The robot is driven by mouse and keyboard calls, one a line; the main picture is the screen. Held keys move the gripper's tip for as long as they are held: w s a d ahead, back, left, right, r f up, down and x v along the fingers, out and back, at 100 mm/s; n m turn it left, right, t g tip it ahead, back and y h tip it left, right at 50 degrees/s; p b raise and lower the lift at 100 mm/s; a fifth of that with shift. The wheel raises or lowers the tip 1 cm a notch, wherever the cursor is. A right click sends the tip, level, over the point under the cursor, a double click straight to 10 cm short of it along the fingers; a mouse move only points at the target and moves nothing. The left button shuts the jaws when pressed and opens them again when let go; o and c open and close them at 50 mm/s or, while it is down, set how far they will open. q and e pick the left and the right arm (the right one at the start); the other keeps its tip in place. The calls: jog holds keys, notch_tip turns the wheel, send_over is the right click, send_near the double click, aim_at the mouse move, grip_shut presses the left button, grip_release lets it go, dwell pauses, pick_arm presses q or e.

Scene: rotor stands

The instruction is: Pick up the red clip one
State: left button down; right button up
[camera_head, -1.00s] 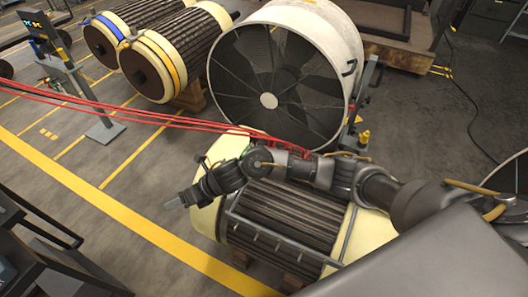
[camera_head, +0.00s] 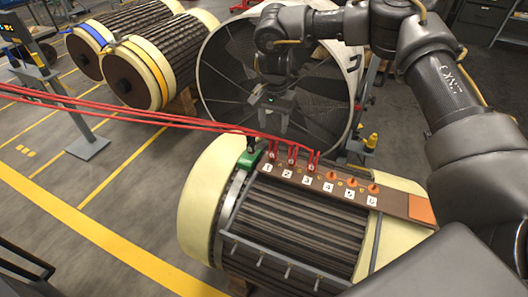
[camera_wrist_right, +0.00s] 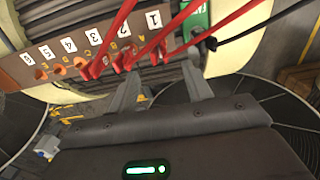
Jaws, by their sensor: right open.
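The red clip one (camera_head: 272,153) stands upright above label 1 on the brown terminal strip (camera_head: 420,208), at the left of a row of three red clips. Clip two (camera_head: 292,155) and clip three (camera_head: 312,160) stand to its right, each with a red cable running off left. My right gripper (camera_head: 274,124) hangs above and behind clip one in the head view, open and empty. In the right wrist view its two fingers (camera_wrist_right: 160,86) are apart, and the red clips and cables lie beyond them. My left gripper is out of view.
A green clamp (camera_head: 249,159) with a black lead sits just left of clip one. Bare orange posts (camera_head: 352,184) stand at labels 4 to 6. The strip lies on a cream-ended rotor (camera_head: 205,205). A large fan drum (camera_head: 222,85) stands close behind my gripper.

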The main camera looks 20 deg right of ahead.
aim_at(274, 141)
notch_tip(274, 141, down, 6)
jog(key=shift+r, duration=0.15)
jog(key=shift+d+f, duration=0.15)
jog(key=shift+f, duration=1.15)
jog(key=shift+d+f, duration=0.1)
jog(key=shift+f, duration=1.2)
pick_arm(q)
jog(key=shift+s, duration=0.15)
pick_arm(e)
jog(key=shift+c, duration=0.3)
grip_shut()
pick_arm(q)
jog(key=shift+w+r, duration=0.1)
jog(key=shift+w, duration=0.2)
pick_arm(e)
jog(key=shift+r, duration=0.15)
